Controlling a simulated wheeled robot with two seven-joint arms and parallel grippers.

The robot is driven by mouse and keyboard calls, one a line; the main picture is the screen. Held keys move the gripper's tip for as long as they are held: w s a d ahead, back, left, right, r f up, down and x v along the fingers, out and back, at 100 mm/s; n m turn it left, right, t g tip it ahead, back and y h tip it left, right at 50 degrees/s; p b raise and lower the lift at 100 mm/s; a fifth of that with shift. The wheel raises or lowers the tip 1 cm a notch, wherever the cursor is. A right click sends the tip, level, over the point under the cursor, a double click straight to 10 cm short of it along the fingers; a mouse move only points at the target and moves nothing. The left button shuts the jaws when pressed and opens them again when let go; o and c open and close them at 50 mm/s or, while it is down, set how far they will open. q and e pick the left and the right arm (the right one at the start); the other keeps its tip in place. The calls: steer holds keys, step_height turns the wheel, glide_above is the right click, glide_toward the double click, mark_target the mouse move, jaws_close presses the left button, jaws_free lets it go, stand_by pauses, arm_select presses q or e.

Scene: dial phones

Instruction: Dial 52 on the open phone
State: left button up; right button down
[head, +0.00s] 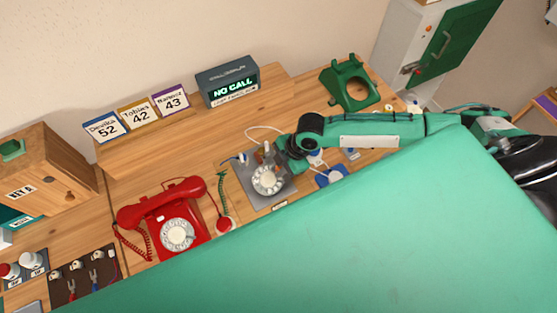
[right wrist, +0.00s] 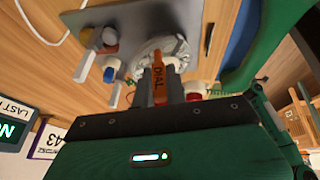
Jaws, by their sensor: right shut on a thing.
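The open phone is a flat grey plate (head: 250,187) on the desk with a pale rotary dial (head: 268,180) and small parts and wires around it. In the right wrist view the dial (right wrist: 178,50) lies just beyond my fingertips. My right gripper (head: 271,154) is above the dial's upper edge. In the right wrist view the gripper (right wrist: 160,92) is shut on an orange stick marked DIAL (right wrist: 158,68). The stick points at the dial; I cannot tell whether its tip touches or sits in a hole. My left gripper is not in view.
Cards (head: 103,126) on the shelf read Deucika 52, Tobias 42 and Barbour 43. A display (head: 228,84) reads NO CALL. A red dial phone (head: 163,220) stands left of the plate, and a green phone body (head: 348,84) stands at the back right. My green arm hides the front desk.

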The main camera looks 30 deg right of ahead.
steer(key=shift+s+f, duration=0.2)
steer(key=shift+s, duration=0.35)
steer(key=shift+s+f+p, duration=0.1)
steer(key=shift+s+p, duration=0.05)
steer(key=shift+p, duration=0.2)
steer(key=shift+s+r+p, duration=0.35)
steer(key=shift+r+p, duration=0.55)
steer(key=shift+p, duration=0.05)
steer(key=shift+f, duration=0.1)
